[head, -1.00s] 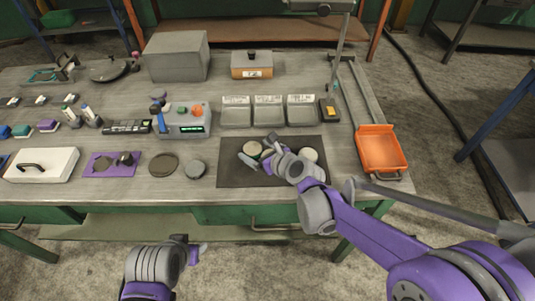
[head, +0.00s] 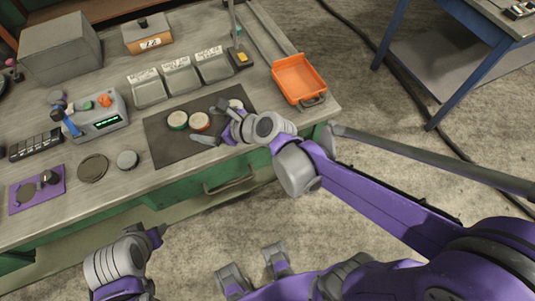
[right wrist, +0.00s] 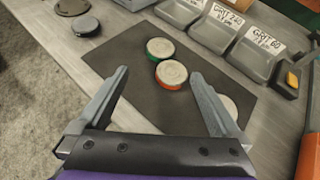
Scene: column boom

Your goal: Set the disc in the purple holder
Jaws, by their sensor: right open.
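The purple holder (head: 58,188) is a flat plate with a round opening and a dark knob, at the far left of the bench in the head view. On the dark mat (head: 160,148) lie a green-edged disc (head: 177,120), an orange-edged disc (head: 200,122) and a pale disc (head: 236,103). My right gripper (head: 211,122) is open over the mat. In the right wrist view, the orange-edged disc (right wrist: 172,75) shows between the fingertips and the green-edged disc (right wrist: 160,48) just beyond; the right finger partly hides the pale disc (right wrist: 229,106). My left gripper (head: 156,236) is low in front of the bench, its opening unclear.
A dark round plate (head: 93,168) and a grey puck (head: 127,159) lie between holder and mat. Labelled grit trays (head: 181,77) stand behind the mat. An orange bin (head: 299,78) is at the right. A control box (head: 97,115) stands at the back left.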

